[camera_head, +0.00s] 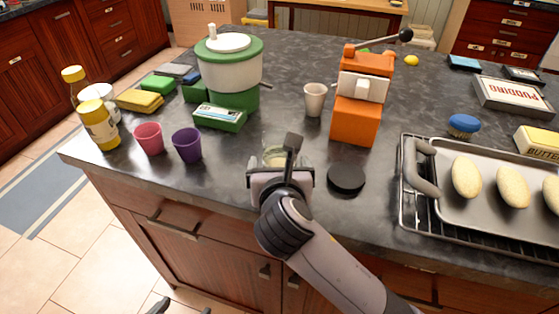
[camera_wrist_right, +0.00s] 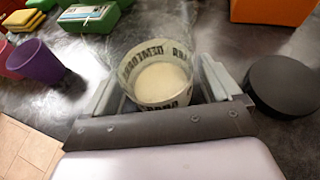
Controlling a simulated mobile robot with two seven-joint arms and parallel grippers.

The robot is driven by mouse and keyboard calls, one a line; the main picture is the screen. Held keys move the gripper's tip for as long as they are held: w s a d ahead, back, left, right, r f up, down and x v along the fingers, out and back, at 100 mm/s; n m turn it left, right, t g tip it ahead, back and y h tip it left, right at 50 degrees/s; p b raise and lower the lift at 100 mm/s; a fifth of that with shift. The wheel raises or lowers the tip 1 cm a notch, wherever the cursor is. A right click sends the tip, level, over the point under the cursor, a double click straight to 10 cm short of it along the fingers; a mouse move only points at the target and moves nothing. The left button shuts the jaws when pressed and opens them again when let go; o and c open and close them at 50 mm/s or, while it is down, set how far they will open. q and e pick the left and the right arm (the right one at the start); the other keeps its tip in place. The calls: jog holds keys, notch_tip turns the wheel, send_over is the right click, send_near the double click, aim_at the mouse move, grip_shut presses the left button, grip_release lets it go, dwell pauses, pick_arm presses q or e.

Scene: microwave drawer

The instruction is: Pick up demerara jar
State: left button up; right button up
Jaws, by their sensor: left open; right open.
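The demerara jar (camera_wrist_right: 158,82) is a clear, open-topped round jar with dark lettering and pale contents. It stands on the dark countertop near its front edge. In the head view the jar (camera_head: 274,155) is largely hidden behind my right gripper (camera_head: 280,172). In the right wrist view the right gripper (camera_wrist_right: 160,90) is open, with one finger on each side of the jar. I cannot tell whether the fingers touch it. A black round lid (camera_head: 346,178) lies on the counter to the right of the jar. Only the dark tips of my left gripper (camera_head: 181,308) show at the bottom edge, low in front of the cabinets; it is open.
A purple cup (camera_head: 187,145) and a pink cup (camera_head: 149,138) stand left of the jar. A green-and-white cooker (camera_head: 230,70), an orange juicer (camera_head: 357,105) and a white cup (camera_head: 314,99) stand behind. A baking tray (camera_head: 470,222) on a rack is at the right.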

jog(key=c, duration=1.1)
jog(key=shift+c, duration=0.2)
notch_tip(320, 180, up, 20)
jog(key=p, duration=0.2)
